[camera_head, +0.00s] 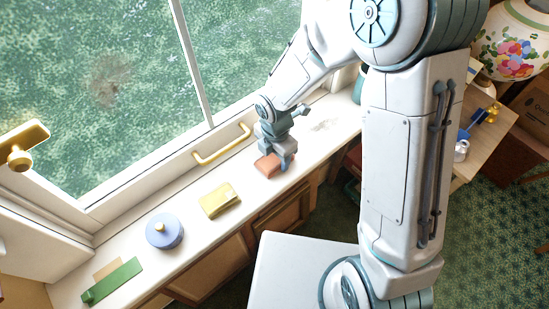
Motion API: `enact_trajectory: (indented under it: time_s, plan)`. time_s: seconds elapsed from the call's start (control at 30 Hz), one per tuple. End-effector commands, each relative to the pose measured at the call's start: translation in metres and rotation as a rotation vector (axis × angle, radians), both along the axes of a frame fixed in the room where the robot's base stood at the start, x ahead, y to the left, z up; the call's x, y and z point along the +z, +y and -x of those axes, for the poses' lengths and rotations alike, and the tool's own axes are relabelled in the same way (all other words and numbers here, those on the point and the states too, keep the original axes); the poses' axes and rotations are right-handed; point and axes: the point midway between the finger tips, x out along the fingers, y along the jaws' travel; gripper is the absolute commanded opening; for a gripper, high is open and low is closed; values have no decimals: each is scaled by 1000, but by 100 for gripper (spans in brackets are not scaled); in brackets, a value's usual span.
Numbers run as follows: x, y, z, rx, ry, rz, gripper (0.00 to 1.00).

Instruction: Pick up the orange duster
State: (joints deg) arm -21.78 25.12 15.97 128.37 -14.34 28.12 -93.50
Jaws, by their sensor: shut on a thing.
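The orange duster (267,166) is a small orange-brown block on the white windowsill counter (190,212), near the middle of the view. My gripper (277,160) points down over it and is shut on it. The fingers hide part of the block's right and upper sides. The block appears at the counter surface; I cannot tell whether it is touching or slightly raised.
On the counter to the left are a yellow block (220,200), a round blue lidded pot (164,231) and a green flat object (112,281). A wooden table (487,140) with a flowered lamp (512,45) is at right.

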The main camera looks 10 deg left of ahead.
Motion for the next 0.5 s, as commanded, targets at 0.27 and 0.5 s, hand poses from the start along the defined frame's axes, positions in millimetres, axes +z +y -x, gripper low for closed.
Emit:
enact_trajectory:
  time_s: [0.27, 0.5]
  plan:
    - [6, 0, -1, -1, -2, -1, 35]
    - [41, 0, -1, -2, -6, -3, 35]
